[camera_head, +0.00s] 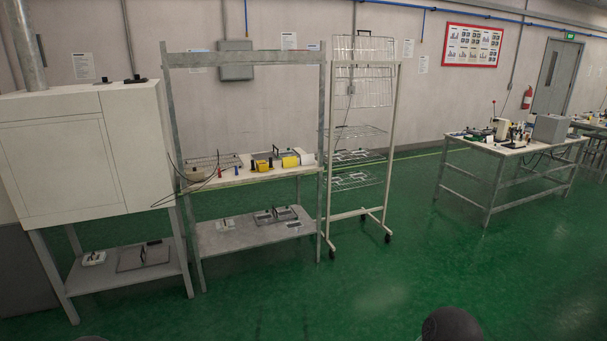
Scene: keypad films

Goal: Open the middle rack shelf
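A tall wheeled rack (391,150) with a pale metal frame stands near the back wall, right of the grey workbench. Its upper wire shelves (365,88) look upright, like grids facing me. Lower down, several wire shelves lie roughly flat, one at mid height (358,132) and another lower (355,181). Small light items lie on the lower ones. Part of the rack's left side is hidden by the bench post. Which shelf is the middle one is hard to tell from here. Neither of my grippers shows, and nothing is seen touching the rack.
The grey workbench (245,234) holds yellow boxes (290,161) and small tools. A large white cabinet (60,160) stands at the left. A table (468,150) with equipment stands at the right. The green floor (400,270) is clear in front of the rack.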

